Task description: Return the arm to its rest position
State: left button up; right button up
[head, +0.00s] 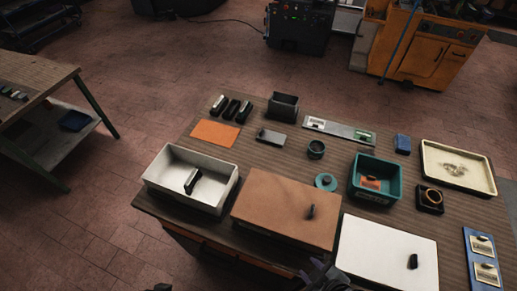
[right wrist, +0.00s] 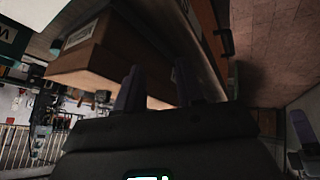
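My right gripper (head: 325,277) shows at the bottom edge of the head view, in front of the table's near edge, below the brown-lidded box (head: 285,205) and the white-lidded box (head: 385,255). In the right wrist view its two fingers (right wrist: 158,88) stand apart with nothing between them; the open gripper points toward the side of a brown box (right wrist: 110,50). A small dark piece at the bottom edge of the head view may be part of my left gripper (head: 162,288); its fingers cannot be made out.
The table (head: 260,150) holds an open white bin (head: 165,165) with a black-handled item, a teal bin (head: 376,180), a cream tray (head: 458,167), an orange sheet (head: 215,133) and small blocks. A side bench (head: 40,85) stands left. Floor between them is clear.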

jog(key=s+d+m+g+h, duration=0.2)
jog(key=s+d+m+g, duration=0.15)
jog(key=d+m, duration=0.35)
notch_tip(320, 180, up, 18)
jog(key=s+p, duration=0.1)
jog(key=p, duration=1.8)
jog(key=shift+a+r, duration=0.25)
dwell(1.5)
